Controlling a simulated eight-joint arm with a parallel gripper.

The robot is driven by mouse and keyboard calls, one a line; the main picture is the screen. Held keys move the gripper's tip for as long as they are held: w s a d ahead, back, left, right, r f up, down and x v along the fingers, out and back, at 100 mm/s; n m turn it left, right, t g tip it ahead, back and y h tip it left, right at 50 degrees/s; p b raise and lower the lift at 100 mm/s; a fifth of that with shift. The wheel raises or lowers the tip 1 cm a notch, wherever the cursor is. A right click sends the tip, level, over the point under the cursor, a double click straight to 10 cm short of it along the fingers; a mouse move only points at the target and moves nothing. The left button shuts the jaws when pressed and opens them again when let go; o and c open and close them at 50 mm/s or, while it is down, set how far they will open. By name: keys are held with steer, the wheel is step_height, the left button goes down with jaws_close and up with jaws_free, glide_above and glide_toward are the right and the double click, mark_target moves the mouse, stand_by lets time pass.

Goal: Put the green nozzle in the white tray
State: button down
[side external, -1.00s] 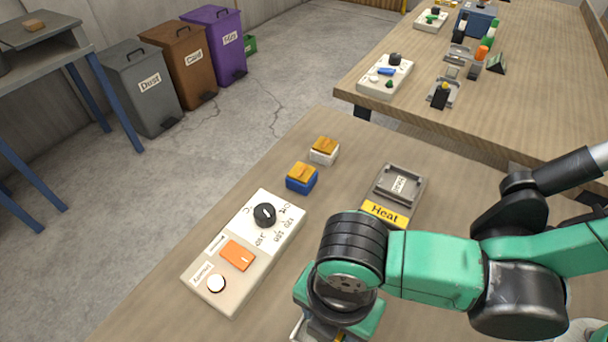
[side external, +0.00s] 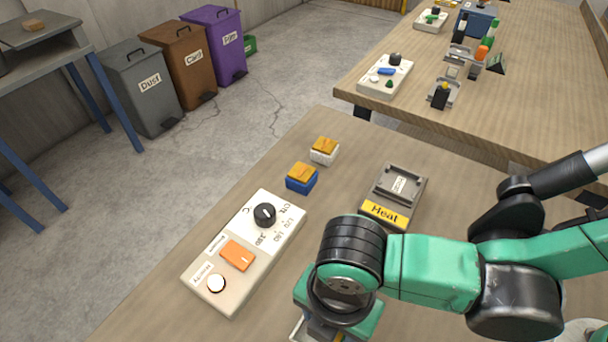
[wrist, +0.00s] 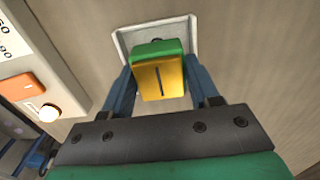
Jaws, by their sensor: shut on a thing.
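The green nozzle (wrist: 170,47), a green block with a yellow face (wrist: 160,77) that has a dark slot, sits between the blue fingers of my gripper (wrist: 161,84) in the wrist view. My gripper is shut on it. The white tray (wrist: 122,42) lies on the table around and behind the nozzle in that view. The nozzle covers most of the tray's inside, and I cannot tell whether it touches the tray floor.
A control box (side external: 245,253) with a dial and an orange switch stands left of my arm. Blue (side external: 301,183) and white (side external: 323,155) blocks with yellow-orange tops sit behind it. A grey fixture marked "Heat" (side external: 384,214) stands behind my arm.

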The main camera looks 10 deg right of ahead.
steer(key=shift+f, duration=0.2)
steer(key=shift+c, duration=0.7)
jaws_free()
steer(key=shift+r, duration=2.8)
steer(key=w+d+r+m+t+y, duration=0.25)
steer(key=w+d+r+m, duration=0.25)
steer(key=w+d+m, duration=0.55)
steer(key=d+r+m+t+h, duration=0.1)
steer(key=d+m+t, duration=0.3)
steer(key=d+m, duration=1.2)
steer(key=shift+d+r+t+h, duration=0.3)
steer(key=shift+d+t+h, duration=0.1)
steer(key=shift+h, duration=0.35)
